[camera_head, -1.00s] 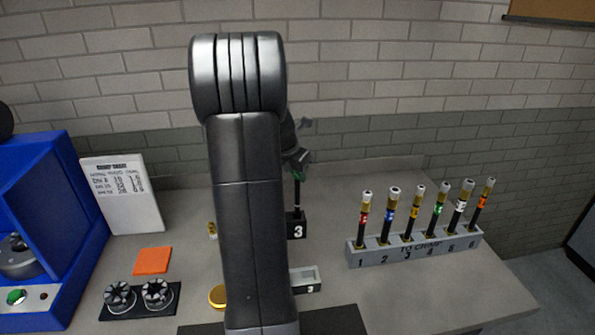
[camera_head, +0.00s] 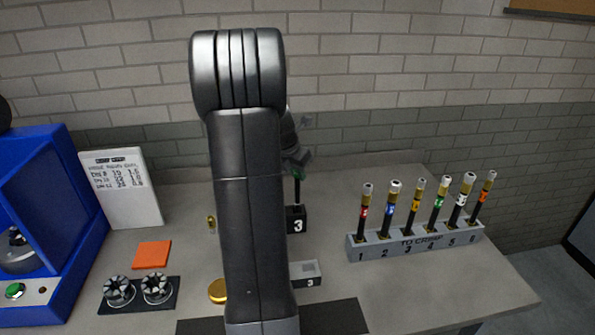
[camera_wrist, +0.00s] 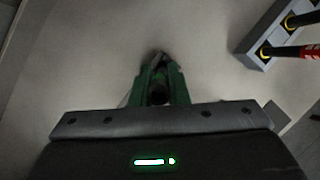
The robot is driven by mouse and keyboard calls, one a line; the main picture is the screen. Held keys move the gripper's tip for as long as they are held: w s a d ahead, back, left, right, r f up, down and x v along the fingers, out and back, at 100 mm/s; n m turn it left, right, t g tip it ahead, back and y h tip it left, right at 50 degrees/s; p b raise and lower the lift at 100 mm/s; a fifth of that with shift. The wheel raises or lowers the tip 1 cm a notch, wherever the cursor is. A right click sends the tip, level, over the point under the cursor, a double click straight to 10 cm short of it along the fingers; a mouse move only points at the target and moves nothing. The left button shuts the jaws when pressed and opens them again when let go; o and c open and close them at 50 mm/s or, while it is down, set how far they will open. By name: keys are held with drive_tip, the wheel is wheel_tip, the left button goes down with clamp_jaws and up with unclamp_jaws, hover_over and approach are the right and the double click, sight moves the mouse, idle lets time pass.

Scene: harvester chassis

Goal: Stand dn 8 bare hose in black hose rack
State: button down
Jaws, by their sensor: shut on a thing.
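My gripper (camera_head: 298,170) is mostly behind my own arm in the head view. It is shut on a thin dark hose (camera_head: 297,191), which hangs upright below the fingers. The hose's lower end meets the top of a black rack block (camera_head: 296,226) marked 3; I cannot tell whether it is inside the opening or just over it. In the wrist view, the green fingers of my gripper (camera_wrist: 157,80) close around the dark hose end (camera_wrist: 158,96). The black block cannot be made out there.
A grey "TO CRIMP" rack (camera_head: 417,244) with several banded hoses stands at right. A small grey block (camera_head: 306,274) marked 3 and a gold disc (camera_head: 218,291) lie nearer. An orange square (camera_head: 152,254), black dies (camera_head: 139,290) and a blue machine (camera_head: 50,200) are at left.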

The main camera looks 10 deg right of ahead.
sight(296, 184)
drive_tip(key=shift+f+b, duration=1.75)
drive_tip(key=shift+f, duration=1.45)
drive_tip(key=c, duration=1.3)
unclamp_jaws()
drive_tip(key=b+v, duration=0.1)
drive_tip(key=v, duration=1.3)
drive_tip(key=shift+w, duration=0.1)
drive_tip(key=shift+f, duration=0.15)
